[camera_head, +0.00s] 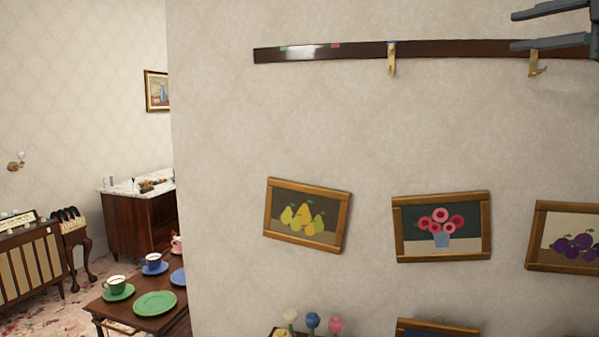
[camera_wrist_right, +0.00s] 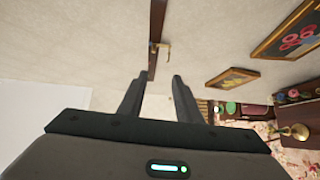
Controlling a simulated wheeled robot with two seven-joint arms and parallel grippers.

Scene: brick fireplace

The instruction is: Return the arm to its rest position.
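My right gripper (camera_head: 520,28) shows at the top right corner of the head view, in front of the wall near the dark rail. Its two grey fingers are apart, with nothing between them. In the right wrist view the same gripper (camera_wrist_right: 162,80) is open and empty, with bare wall and the rail beyond its fingertips. The rest of the right arm is outside the head view. My left gripper is in neither view.
A dark wooden rail (camera_head: 320,51) with brass hooks (camera_head: 391,60) runs along the wall. Below hang framed pictures of pears (camera_head: 304,216), flowers (camera_head: 441,226) and plums (camera_head: 566,238). A table (camera_head: 150,322) with cups and plates stands at lower left.

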